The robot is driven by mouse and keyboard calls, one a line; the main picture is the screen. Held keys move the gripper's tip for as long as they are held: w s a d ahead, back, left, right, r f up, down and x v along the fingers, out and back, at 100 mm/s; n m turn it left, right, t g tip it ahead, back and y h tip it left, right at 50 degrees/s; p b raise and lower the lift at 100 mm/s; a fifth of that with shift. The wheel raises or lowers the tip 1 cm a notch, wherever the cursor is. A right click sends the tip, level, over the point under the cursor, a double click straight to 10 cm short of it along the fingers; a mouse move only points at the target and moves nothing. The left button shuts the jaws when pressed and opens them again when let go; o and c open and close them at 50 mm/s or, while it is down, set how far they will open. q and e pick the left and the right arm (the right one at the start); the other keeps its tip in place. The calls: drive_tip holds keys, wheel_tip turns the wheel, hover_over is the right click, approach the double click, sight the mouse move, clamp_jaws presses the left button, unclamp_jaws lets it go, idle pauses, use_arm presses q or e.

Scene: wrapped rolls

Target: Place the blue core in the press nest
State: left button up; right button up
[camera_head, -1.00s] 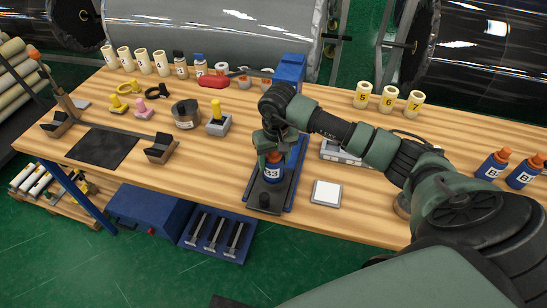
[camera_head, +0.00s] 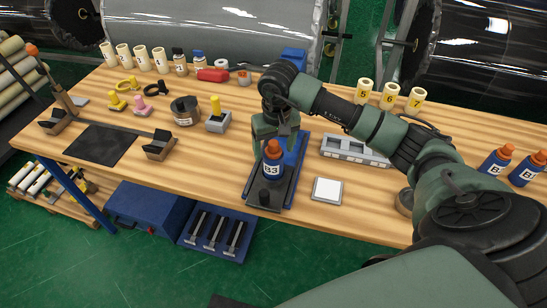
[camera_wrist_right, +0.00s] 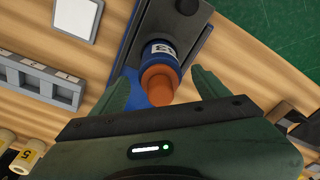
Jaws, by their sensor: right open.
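The blue core marked B3 (camera_head: 272,167), with an orange top, stands upright on the dark base of the press (camera_head: 264,193). The nest under the core is hidden, so I cannot see how it is seated. My right gripper (camera_head: 276,130) is open, just behind and above the core. In the right wrist view the core (camera_wrist_right: 162,52) shows between the spread fingers of the right gripper (camera_wrist_right: 168,88), nearer their tips, with gaps on both sides. My left gripper is not in view.
Two blue cores with orange tops (camera_head: 495,160) stand at the right. A grey slotted rack (camera_head: 354,150) and a white square pad (camera_head: 327,189) lie right of the press. Numbered cream rolls (camera_head: 389,97) stand behind. A grey block with a yellow peg (camera_head: 217,122) is left.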

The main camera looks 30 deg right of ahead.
drive_tip(key=r, duration=0.2)
drive_tip(key=r+b, duration=0.1)
drive_tip(key=r, duration=0.2)
drive_tip(key=s+r+b, duration=0.1)
drive_tip(key=r, duration=0.2)
drive_tip(key=shift+a, duration=0.1)
